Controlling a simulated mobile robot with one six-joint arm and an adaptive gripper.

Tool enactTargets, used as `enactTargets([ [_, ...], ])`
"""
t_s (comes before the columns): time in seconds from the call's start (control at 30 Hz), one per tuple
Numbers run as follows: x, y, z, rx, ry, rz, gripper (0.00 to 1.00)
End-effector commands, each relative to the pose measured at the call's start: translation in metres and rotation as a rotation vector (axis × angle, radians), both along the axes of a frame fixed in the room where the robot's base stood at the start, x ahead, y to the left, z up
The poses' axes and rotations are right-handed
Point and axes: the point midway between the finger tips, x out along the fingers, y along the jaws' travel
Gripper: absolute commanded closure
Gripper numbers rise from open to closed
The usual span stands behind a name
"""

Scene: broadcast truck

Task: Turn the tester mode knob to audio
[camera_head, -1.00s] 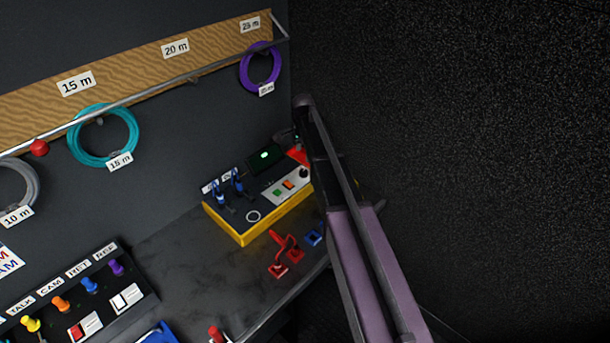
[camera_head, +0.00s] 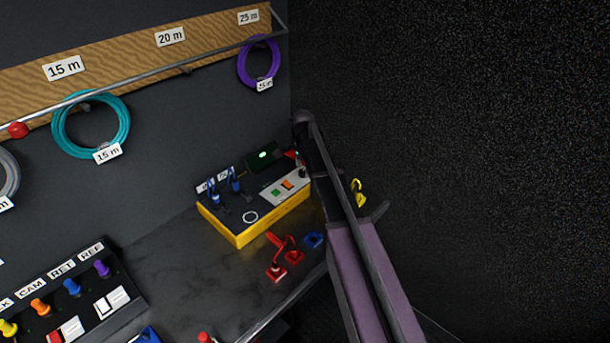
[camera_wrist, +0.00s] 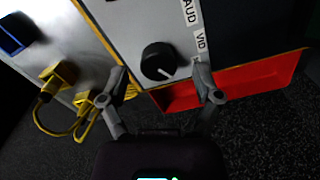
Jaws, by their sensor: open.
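The tester (camera_head: 240,233) is a yellow-cased box with a grey and black top, at the back of the bench in the head view. Its round black mode knob (camera_wrist: 157,58) sits on a light panel in the wrist view. A pale pointer mark shows at the knob's lower right edge. Labels AUD (camera_wrist: 190,12) and VID (camera_wrist: 201,42) stand to its right. My gripper (camera_wrist: 160,84) is open, with its fingertips left and right of the knob in the picture. I cannot tell whether they touch it. In the head view my arm hides the gripper and the tester's right end.
A red tray (camera_wrist: 245,86) lies beside the panel in the wrist view. Yellow plugs with cables (camera_wrist: 62,75) are at the left. Red connectors (camera_head: 283,258) and a blue one (camera_head: 313,240) lie before the tester. A dark wall rises at the right.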

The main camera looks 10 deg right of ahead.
Motion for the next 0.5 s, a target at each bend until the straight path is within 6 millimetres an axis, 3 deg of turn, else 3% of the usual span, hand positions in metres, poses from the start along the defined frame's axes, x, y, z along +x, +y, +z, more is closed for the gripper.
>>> enactTargets([
  [0.5, 0.0000, 0.0003, -0.0105, 0.000, 0.000, 0.000, 0.18],
])
